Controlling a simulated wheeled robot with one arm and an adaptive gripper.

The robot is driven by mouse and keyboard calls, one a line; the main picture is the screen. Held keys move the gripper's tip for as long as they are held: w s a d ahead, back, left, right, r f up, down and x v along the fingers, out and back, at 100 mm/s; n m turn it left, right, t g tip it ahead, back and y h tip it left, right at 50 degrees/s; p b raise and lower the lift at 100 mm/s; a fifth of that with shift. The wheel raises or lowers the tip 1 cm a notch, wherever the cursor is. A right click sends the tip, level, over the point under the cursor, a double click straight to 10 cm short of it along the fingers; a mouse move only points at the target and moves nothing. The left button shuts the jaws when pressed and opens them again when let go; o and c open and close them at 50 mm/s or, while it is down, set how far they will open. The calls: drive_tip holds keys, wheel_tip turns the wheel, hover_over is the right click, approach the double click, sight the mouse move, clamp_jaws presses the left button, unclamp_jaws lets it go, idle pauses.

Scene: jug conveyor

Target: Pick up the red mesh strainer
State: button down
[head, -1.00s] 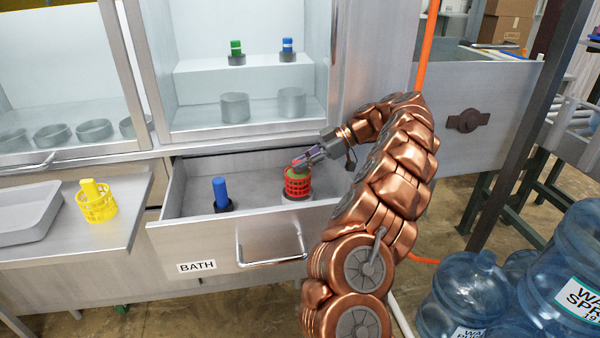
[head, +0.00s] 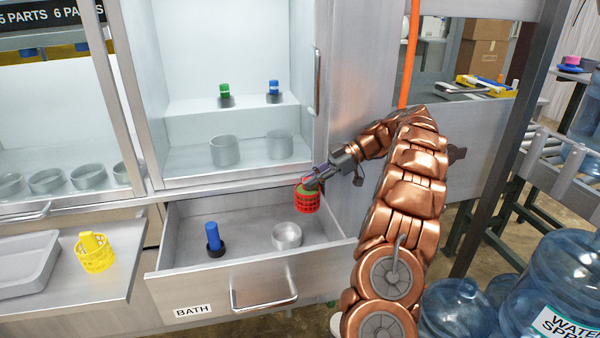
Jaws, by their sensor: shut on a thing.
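The red mesh strainer (head: 307,201) hangs from my gripper (head: 312,181), raised above the right side of the open drawer labelled BATH. A green piece shows at its top, between the jaws. My gripper is shut on the strainer, at its upper end. The strainer is clear of the round metal cup (head: 286,236) in the drawer, up and to its right. The fingertips are small in this view and partly hidden by the strainer's top.
The open drawer (head: 190,290) also holds a blue-handled piece (head: 213,238). A yellow mesh strainer (head: 96,254) stands on the left counter beside a grey tray (head: 25,262). The glass cabinet behind holds metal cups and green and blue pieces. Large water jugs (head: 555,270) stand at right.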

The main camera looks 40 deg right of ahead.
drive_tip(key=s+d+p, duration=0.4)
drive_tip(key=d+p, duration=0.6)
drive_tip(key=p, duration=0.7)
drive_tip(key=shift+s+d+r+p, duration=0.15)
drive_tip(key=shift+s+r+p, duration=0.1)
drive_tip(key=shift+p, duration=0.05)
